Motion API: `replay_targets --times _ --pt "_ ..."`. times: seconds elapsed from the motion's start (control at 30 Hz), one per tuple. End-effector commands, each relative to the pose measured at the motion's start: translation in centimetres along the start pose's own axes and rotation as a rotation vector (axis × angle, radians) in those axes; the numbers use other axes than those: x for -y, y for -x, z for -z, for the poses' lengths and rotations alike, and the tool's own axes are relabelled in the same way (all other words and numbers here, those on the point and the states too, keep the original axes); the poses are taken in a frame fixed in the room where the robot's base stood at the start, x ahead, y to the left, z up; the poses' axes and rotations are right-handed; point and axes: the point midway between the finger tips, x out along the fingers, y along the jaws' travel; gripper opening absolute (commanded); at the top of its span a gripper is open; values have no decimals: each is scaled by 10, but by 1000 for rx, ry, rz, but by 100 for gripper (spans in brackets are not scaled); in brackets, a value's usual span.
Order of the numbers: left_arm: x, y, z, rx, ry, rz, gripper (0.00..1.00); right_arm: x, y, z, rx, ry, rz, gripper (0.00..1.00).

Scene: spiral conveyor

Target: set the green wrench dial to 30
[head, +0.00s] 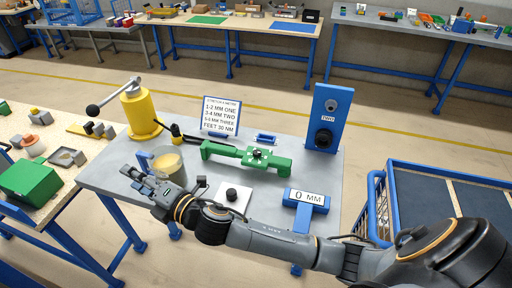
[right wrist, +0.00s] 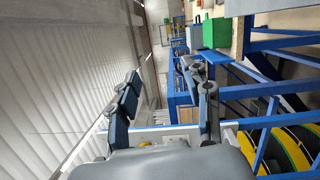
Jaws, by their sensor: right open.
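The green wrench (head: 226,151) lies across the middle of the grey table, with a small dark dial on its body; the dial's reading is too small to make out. My right gripper (head: 134,169) reaches over the table's left part, in front of and to the left of the wrench, apart from it. It points left, and its two fingers also show spread and empty in the right wrist view (right wrist: 163,80). The instruction sign (head: 220,115) behind the wrench ends with "30 NM". My left gripper is not in view.
A beige cup (head: 168,163) stands beside my right gripper. A black knob on a white plate (head: 232,194), a "0 MM" display (head: 307,197), a blue stand marked "TWO" (head: 326,100) and a yellow lever post (head: 141,113) are around. A blue cart (head: 425,176) stands right.

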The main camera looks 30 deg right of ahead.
Motion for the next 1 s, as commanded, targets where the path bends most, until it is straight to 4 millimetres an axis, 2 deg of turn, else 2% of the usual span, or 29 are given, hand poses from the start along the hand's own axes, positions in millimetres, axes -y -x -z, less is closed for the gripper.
replay_targets --times 0.03,0.07,0.17,0.27,0.37,0.47,0.57,0.6,0.67,0.7,0.73,0.8,0.87,0.9,1.0 --pt "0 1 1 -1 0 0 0 -20 -16 13 -97 204 -86 49" --pt "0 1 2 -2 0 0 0 -28 -22 23 -155 324 -135 49" --pt "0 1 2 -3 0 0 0 -39 -32 52 -349 722 -289 49" --pt "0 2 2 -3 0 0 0 -26 -32 63 -551 1118 -419 49" --pt "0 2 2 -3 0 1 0 2 -25 49 -771 1491 -519 49" --pt "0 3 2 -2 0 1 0 34 -12 1 -1025 1826 -577 49" --pt "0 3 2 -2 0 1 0 58 9 -76 -1322 2091 -584 49" --pt "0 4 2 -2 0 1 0 63 21 -113 -1453 2169 -573 49" --pt "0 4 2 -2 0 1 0 63 41 -169 -1647 2248 -542 49" --pt "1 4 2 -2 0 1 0 59 56 -205 -1770 2277 -514 49" --pt "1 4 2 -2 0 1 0 55 67 -229 -1855 2286 -494 49" --pt "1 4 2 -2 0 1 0 43 92 -274 -2022 2281 -452 49" --pt "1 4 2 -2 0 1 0 33 110 -303 -2129 2260 -422 49" --pt "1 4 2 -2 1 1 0 28 120 -317 2161 -2223 401 49" --pt "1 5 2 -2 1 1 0 20 135 -336 2195 -2149 373 49"
